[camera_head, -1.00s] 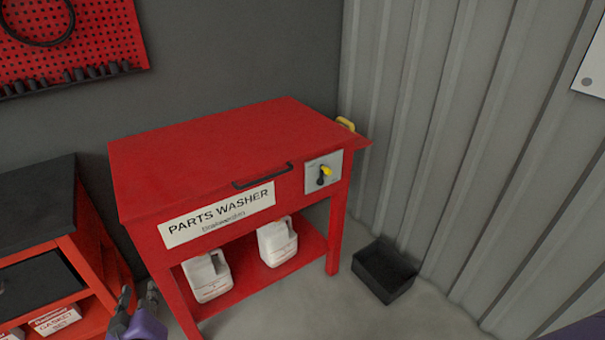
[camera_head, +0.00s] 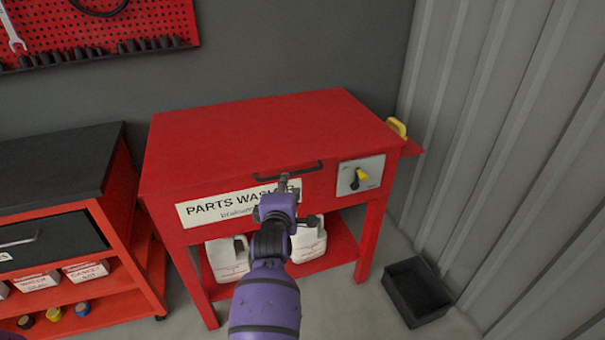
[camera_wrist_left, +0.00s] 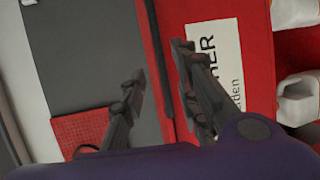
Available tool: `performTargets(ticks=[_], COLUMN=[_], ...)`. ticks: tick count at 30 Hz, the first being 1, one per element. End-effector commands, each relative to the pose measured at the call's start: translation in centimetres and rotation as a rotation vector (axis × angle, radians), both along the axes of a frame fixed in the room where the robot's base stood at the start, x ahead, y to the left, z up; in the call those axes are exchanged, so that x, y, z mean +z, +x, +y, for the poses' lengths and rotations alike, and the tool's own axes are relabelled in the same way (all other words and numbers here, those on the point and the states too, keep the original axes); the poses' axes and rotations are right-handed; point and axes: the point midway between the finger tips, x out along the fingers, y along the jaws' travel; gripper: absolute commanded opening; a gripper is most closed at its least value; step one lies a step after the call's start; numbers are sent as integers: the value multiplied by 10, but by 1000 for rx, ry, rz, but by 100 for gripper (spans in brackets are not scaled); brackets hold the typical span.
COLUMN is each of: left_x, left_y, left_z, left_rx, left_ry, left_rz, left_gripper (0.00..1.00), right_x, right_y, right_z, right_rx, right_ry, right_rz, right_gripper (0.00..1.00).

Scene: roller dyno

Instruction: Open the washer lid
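The red parts washer (camera_head: 357,225) stands against the grey wall in the head view. Its flat red lid (camera_head: 260,128) is closed. A black bar handle (camera_head: 290,171) is on the lid's front edge, above the white PARTS WASHER label (camera_head: 200,211). My left gripper (camera_head: 283,181) is just in front of the handle, its fingers pointing at it. In the left wrist view the left gripper (camera_wrist_left: 158,65) has its two fingers apart, with the dark handle bar (camera_wrist_left: 155,45) showing between them. I cannot tell whether they touch it. My right gripper is not in view.
A switch panel with a yellow and black knob (camera_head: 360,178) is right of the handle. White jugs (camera_head: 309,243) stand on the lower shelf. A red cart with a black top (camera_head: 55,165) is on the left. A black bin (camera_head: 417,291) sits on the floor at right.

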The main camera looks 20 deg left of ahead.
Motion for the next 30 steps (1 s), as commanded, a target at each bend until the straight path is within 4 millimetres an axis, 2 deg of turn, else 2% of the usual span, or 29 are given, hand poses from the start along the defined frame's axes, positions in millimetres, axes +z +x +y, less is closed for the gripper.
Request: performTargets(ticks=[12, 18, 25, 30], left_x=[-11, -12, -12, -12], left_y=[60, 71, 71, 71], left_z=[11, 14, 14, 14], left_rx=[-3, -1, -1, -1], left_ry=[3, 3, 2, 3], left_rz=[0, -1, -2, -1], left_gripper=[29, 29, 29, 6], right_x=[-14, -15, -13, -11], right_y=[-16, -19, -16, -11], right_z=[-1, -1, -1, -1], right_rx=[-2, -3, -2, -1], right_ry=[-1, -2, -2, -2], right_rz=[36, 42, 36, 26], right_gripper=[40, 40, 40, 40])
